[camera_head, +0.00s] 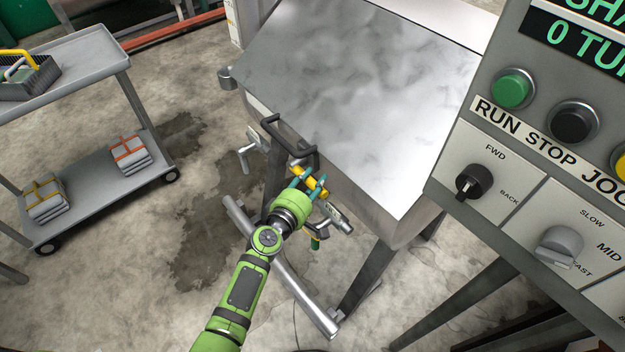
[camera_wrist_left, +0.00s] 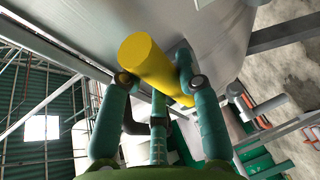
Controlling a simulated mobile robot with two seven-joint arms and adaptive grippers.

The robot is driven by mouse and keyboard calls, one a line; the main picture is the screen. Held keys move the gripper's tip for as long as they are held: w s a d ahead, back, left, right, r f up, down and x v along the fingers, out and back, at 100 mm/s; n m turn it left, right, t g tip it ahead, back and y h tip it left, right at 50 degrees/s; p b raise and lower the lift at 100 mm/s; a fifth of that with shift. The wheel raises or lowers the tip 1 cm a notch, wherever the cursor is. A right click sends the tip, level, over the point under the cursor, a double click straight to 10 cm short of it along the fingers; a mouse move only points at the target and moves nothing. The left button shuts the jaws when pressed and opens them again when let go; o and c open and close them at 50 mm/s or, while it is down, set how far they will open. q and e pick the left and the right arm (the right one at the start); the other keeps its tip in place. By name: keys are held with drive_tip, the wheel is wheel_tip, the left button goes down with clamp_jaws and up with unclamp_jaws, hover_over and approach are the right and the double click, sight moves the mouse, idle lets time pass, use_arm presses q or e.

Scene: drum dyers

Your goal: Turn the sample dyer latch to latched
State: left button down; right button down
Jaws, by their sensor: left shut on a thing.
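The sample dyer (camera_head: 350,90) is a grey metal box with a sloped, shiny lid. Its latch has a yellow grip (camera_head: 314,187) at the front edge, beside a dark bar handle (camera_head: 277,132). My left gripper (camera_head: 308,183) has its teal fingers around the yellow grip and is shut on it. In the left wrist view the yellow grip (camera_wrist_left: 150,62) is a thick cylinder lying between the fingers, against the metal surface. The fingers hide part of the latch, and I cannot tell its exact setting. My right gripper is not in view.
A control panel (camera_head: 535,160) with buttons and knobs stands close on the right. A grey cart (camera_head: 95,165) with strapped bundles stands on the left. A metal pipe (camera_head: 275,263) runs low below the dyer. Open concrete floor lies between cart and dyer.

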sight(310, 178)
use_arm(q)
drive_tip(key=r+n+p, duration=0.1)
drive_tip(key=p, duration=0.1)
drive_tip(key=r+n+g+p, duration=0.1)
drive_tip(key=p, duration=0.1)
drive_tip(key=r+p, duration=0.1)
drive_tip(key=p, duration=0.2)
drive_tip(key=shift+w+a+r+n+g+h, duration=0.15)
drive_tip(key=shift+w+a+n+g+h, duration=0.15)
drive_tip(key=shift+n+g, duration=0.1)
drive_tip(key=shift+w+a+r+n+g+h+p, duration=0.15)
drive_tip(key=shift+r+n+g+h+p, duration=0.1)
drive_tip(key=shift+n+p, duration=0.35)
drive_tip(key=shift+w+a+r+n+g+h+p, duration=0.15)
drive_tip(key=shift+n+g+p, duration=0.15)
drive_tip(key=shift+p, duration=0.5)
drive_tip(key=c, duration=0.8)
unclamp_jaws()
drive_tip(key=shift+c, duration=0.2)
drive_tip(key=v, duration=0.8)
